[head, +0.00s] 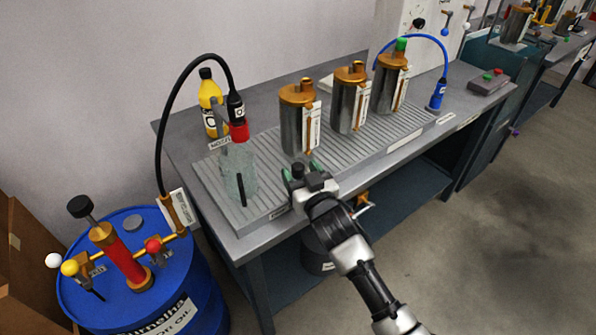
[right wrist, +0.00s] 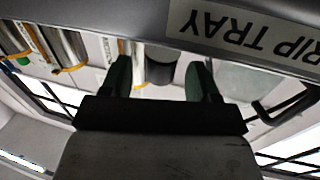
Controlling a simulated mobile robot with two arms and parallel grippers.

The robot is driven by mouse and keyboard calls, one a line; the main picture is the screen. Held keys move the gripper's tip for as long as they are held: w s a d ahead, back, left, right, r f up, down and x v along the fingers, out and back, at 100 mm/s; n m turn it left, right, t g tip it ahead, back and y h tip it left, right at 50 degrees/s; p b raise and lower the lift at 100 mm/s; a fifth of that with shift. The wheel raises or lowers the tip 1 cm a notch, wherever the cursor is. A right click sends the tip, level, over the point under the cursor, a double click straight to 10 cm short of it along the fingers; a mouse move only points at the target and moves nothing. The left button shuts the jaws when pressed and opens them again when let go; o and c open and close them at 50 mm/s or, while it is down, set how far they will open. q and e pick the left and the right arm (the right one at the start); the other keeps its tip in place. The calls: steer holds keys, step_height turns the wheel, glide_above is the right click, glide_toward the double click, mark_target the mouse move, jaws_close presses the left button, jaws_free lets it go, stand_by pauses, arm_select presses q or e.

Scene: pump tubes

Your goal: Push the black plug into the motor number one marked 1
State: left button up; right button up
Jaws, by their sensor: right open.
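Three steel motors with copper-coloured caps stand in a row on the grey ribbed drip tray (head: 350,145): a left one (head: 294,128), a middle one (head: 347,108) and a right one (head: 388,92). I cannot read their number marks. My right gripper is open. My left gripper is not in view.
A black hose (head: 165,115) arches to a black and red connector (head: 237,112) above a clear container (head: 238,170). A yellow bottle (head: 207,92) stands behind. A blue drum (head: 125,305) stands front left.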

steer(key=shift+w+a, duration=0.35)
steer(key=shift+w, duration=0.3)
steer(key=shift+c, duration=0.4)
steer(key=c, duration=0.9)
